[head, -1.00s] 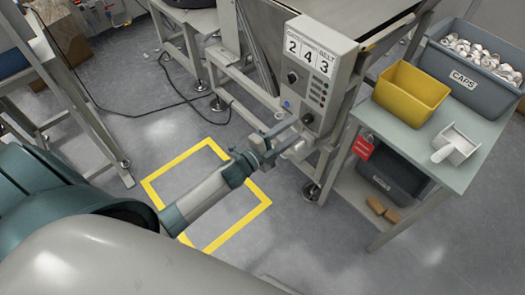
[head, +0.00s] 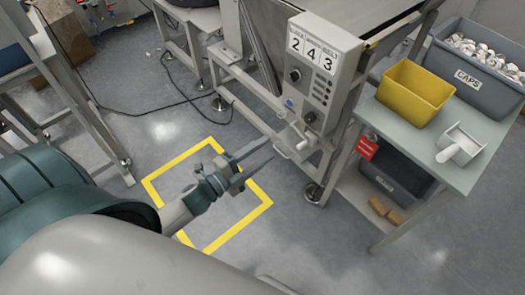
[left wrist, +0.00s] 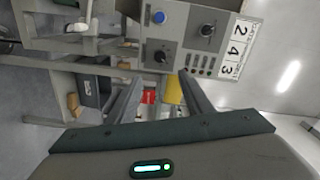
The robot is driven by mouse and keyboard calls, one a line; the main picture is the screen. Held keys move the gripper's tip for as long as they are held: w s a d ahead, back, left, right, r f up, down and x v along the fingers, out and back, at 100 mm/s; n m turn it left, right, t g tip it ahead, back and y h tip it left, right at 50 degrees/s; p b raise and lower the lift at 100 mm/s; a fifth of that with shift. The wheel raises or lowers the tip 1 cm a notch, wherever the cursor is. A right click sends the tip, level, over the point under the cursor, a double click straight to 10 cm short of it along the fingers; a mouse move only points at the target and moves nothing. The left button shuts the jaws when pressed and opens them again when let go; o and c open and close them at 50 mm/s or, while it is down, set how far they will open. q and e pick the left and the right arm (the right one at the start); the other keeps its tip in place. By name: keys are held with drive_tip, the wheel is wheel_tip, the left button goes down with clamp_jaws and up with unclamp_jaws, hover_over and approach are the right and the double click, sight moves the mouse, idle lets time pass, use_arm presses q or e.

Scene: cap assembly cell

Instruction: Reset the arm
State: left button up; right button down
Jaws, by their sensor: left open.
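My left gripper (head: 268,152) reaches in from the left in the head view, above the yellow floor square. Its two fingers are apart with nothing between them, pointing toward the control box (head: 318,75). A pale handle (head: 291,141) sticks out low on the box's front, a short way beyond the fingertips, apart from them. In the left wrist view the open fingers of my left gripper (left wrist: 160,88) show with the control box (left wrist: 190,38) in front, turned on its side. My right gripper is not in view.
A side table (head: 425,150) at the right holds a yellow bin (head: 412,95), a grey caps bin (head: 465,70) and a white scoop (head: 460,147). A red tag (head: 367,148) hangs at its edge. A metal frame stands at the left. The yellow-marked floor (head: 225,235) is clear.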

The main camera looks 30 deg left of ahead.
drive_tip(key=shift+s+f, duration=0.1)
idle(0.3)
use_arm(q)
drive_tip(key=shift+f, duration=0.1)
drive_tip(key=s+f+n+g+y+p, duration=0.1)
drive_tip(key=s+f+n+g+y, duration=0.3)
drive_tip(key=f, duration=0.7)
drive_tip(key=s+f+n+g+y+p, duration=0.1)
drive_tip(key=s+f+n, duration=0.2)
drive_tip(key=f+n, duration=0.55)
drive_tip(key=s+d+f+n+g, duration=0.2)
drive_tip(key=s+d+f+g, duration=0.1)
drive_tip(key=s+f, duration=0.4)
drive_tip(key=s+d+f+n+g, duration=0.2)
drive_tip(key=s+d+f+g, duration=0.1)
drive_tip(key=s+f, duration=0.5)
wheel_tip(320, 180, down, 3)
drive_tip(key=shift+f+g+p, duration=0.15)
drive_tip(key=shift+g+p, duration=0.15)
drive_tip(key=shift+p, duration=0.15)
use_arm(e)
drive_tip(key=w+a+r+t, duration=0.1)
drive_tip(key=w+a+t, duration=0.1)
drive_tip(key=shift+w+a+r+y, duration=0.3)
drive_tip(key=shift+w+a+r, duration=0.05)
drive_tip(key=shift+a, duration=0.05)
use_arm(q)
drive_tip(key=shift+w, duration=0.1)
